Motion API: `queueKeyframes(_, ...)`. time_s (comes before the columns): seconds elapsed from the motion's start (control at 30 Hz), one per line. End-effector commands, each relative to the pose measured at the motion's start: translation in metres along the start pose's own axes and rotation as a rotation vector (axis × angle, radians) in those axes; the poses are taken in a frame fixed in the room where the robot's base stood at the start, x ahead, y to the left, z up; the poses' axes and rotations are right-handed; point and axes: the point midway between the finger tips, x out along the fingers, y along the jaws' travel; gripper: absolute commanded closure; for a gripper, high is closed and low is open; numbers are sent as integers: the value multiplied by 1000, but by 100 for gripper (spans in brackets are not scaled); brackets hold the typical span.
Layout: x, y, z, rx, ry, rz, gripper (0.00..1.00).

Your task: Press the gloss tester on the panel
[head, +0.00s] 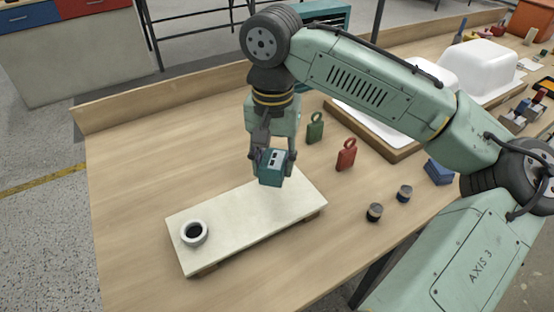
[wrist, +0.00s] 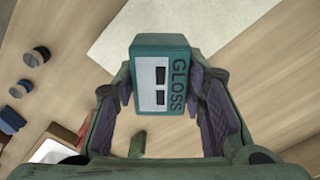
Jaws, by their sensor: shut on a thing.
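The gloss tester is a small teal box (head: 271,168) with a light face and dark slots. In the wrist view the tester (wrist: 160,80) shows the word GLOSS on its side. My gripper (head: 272,160) is shut on it, with a finger on either side. The panel is a pale, flat board (head: 250,222) on the bench, raised on low supports. The tester is over the panel's far right part in the head view; whether it touches the panel I cannot tell. The panel (wrist: 150,22) also shows at the top of the wrist view.
A pale ring with a dark centre (head: 194,233) sits on the panel's left end. Green (head: 315,128) and red (head: 346,154) tags stand behind and right of the panel. Two small round pots (head: 374,212) are to its right. White tub shells (head: 480,70) stand at the back right.

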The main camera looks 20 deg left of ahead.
Motion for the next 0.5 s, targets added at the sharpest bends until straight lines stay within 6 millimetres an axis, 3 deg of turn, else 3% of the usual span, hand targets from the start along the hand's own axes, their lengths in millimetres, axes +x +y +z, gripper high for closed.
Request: queueKeyframes(0.5,51,1,0,3,2,2,84)
